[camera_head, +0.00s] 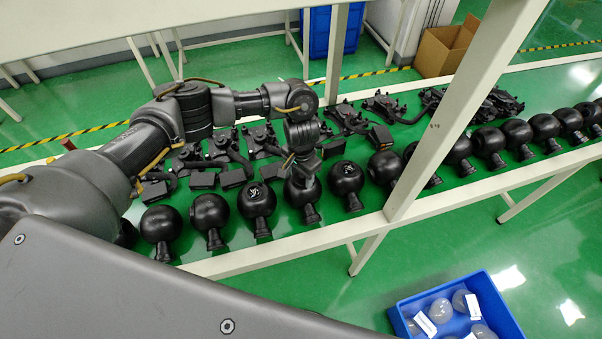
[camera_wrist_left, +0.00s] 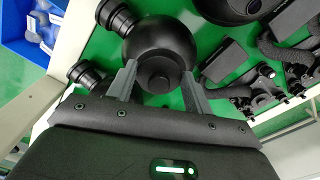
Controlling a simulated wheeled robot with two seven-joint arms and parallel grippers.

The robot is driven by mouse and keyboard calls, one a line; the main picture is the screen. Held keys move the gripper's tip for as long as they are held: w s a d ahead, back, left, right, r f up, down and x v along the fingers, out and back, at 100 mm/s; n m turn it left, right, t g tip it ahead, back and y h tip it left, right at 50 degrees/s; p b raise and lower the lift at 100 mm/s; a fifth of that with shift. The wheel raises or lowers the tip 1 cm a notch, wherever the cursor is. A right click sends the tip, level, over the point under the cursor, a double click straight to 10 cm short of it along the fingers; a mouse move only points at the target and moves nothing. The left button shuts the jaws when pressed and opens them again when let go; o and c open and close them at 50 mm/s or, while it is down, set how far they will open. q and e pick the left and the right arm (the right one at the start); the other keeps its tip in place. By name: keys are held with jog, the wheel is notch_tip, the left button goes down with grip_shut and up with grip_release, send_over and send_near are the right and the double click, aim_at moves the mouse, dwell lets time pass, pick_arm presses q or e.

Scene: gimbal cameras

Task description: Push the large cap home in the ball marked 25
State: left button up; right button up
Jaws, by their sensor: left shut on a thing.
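My left gripper (camera_head: 303,178) points down over a black ball (camera_head: 300,193) in the front row on the bench. In the left wrist view its two grey fingers (camera_wrist_left: 160,80) straddle a round dark cap (camera_wrist_left: 160,76) on the ball (camera_wrist_left: 172,38), and the gripper is shut on it. The cap lies against the ball; whether it is fully seated I cannot tell. The gripper hides the top of this ball in the head view, so I see no number on it. Balls on either side (camera_head: 257,200) (camera_head: 346,178) bear white marks too small to read. My right gripper is out of view.
Several similar balls (camera_head: 208,212) stand close by in the row. Black bracket assemblies (camera_head: 262,140) lie behind them. A white post (camera_head: 440,135) rises to the right. A blue crate (camera_head: 510,325) of clear parts stands on the floor, front right.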

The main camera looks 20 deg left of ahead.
aim_at(301, 176)
pick_arm(q)
jog(key=shift+f, duration=0.15)
jog(key=o, duration=1)
notch_tip(301, 176, up, 11)
jog(key=shift+f, duration=0.1)
dwell(0.4)
